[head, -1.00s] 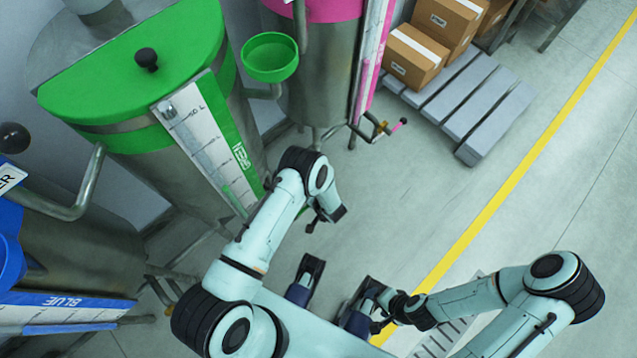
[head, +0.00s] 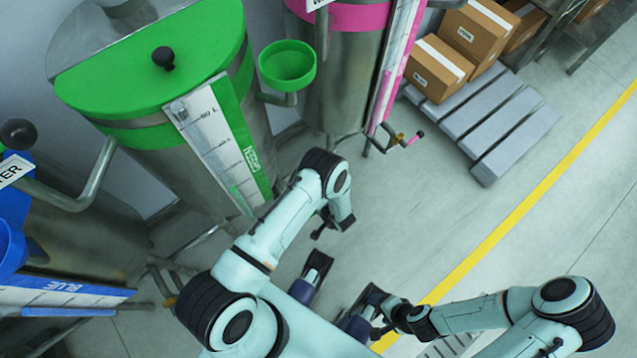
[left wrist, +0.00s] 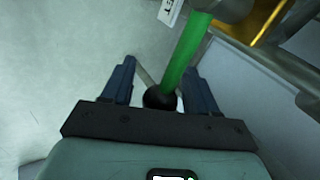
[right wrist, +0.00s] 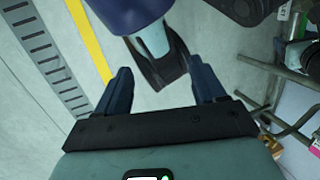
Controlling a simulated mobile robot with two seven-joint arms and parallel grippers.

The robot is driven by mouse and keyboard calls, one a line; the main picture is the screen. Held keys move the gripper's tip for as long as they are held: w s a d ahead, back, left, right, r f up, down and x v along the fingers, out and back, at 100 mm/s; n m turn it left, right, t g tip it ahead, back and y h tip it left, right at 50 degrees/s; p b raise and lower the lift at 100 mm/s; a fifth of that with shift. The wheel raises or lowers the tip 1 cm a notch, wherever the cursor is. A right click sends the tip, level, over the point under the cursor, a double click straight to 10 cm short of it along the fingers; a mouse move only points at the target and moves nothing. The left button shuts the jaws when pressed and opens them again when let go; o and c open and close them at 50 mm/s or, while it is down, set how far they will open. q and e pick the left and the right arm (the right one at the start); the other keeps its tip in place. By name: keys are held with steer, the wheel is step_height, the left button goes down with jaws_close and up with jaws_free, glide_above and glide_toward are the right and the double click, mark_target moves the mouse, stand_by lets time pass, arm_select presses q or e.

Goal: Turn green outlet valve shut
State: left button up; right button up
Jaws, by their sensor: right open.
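The green dosing drum (head: 185,178) stands at the left in the head view, with a green lid and white level scale. Its outlet valve is not visible there. In the left wrist view a green lever (left wrist: 186,48) ends in a black knob (left wrist: 160,98). The open fingers of my left gripper (left wrist: 160,66) stand on either side of the lever's end and knob. I cannot tell whether they touch it. My right gripper (right wrist: 163,76) is open and empty above the floor, away from the drum, at the lower middle of the head view (head: 383,320).
The blue drum (head: 85,235) stands lower left. The pink drum (head: 340,75) stands beyond the green one, with its own valve lever (head: 412,139). A pallet (head: 505,125) with cardboard boxes (head: 435,70) stands at the upper right.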

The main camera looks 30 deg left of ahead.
arm_select(q)
steer(key=p+v, duration=0.2)
steer(key=v, duration=1.1)
steer(key=shift+r+p, duration=0.2)
steer(key=shift+p, duration=0.15)
steer(key=shift+d, duration=0.2)
